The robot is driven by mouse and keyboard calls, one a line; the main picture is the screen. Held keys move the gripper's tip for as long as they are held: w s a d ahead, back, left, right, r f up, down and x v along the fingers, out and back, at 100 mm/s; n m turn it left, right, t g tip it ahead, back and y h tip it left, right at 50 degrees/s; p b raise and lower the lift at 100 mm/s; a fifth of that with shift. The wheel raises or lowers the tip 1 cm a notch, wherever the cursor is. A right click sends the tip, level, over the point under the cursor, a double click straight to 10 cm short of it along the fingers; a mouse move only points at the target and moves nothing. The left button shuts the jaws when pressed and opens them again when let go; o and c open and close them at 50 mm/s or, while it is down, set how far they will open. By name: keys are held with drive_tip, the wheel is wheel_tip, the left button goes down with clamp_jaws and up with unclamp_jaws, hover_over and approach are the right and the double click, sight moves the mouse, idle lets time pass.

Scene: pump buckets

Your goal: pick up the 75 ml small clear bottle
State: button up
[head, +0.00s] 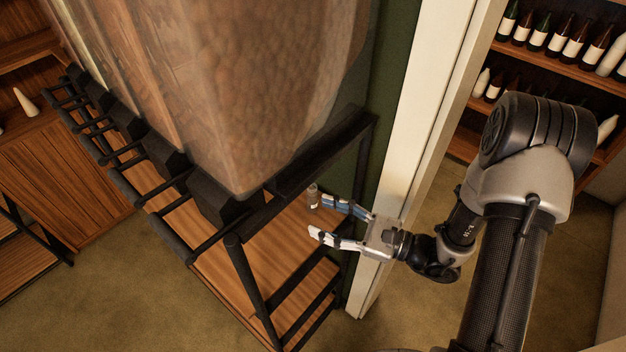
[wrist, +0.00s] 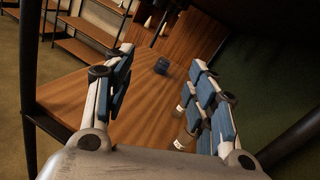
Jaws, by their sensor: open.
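A small greyish bottle (head: 313,195) stands on the wooden shelf in the head view, just beyond the tip of my upper finger. My gripper (head: 318,217) is open, with nothing seen between its fingers, reaching over the shelf from the right. In the wrist view my gripper (wrist: 165,70) spreads wide over the board. Small labelled containers (wrist: 181,142) show beside the right finger and are partly hidden by it. A small dark bluish object (wrist: 161,66) sits on the board farther ahead, between the fingers. I cannot tell which of these is the 75 ml bottle.
The wooden shelf (head: 230,275) has a dark metal frame (head: 248,285) around it. Large filled dispensers (head: 250,90) hang above. A white post (head: 395,170) stands close to my gripper. Bottle shelves (head: 555,60) are at the upper right. The board's left part looks clear.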

sight(315, 193)
drive_tip(key=w+d+f+m+t+h+p, duration=0.25)
drive_tip(key=d+f+m+t+h, duration=0.25)
drive_tip(key=d+f+m+t, duration=0.35)
drive_tip(key=shift+g, duration=0.65)
drive_tip(key=f+b+x, duration=0.1)
drive_tip(key=x, duration=0.5)
drive_tip(key=f+b+x, duration=0.1)
drive_tip(key=x, duration=0.5)
drive_tip(key=f+b+x, duration=0.1)
drive_tip(key=x, duration=0.5)
drive_tip(key=shift+w+a, duration=0.3)
drive_tip(key=shift+a, duration=0.05)
drive_tip(key=shift+c, duration=0.4)
drive_tip(key=c, duration=1.1)
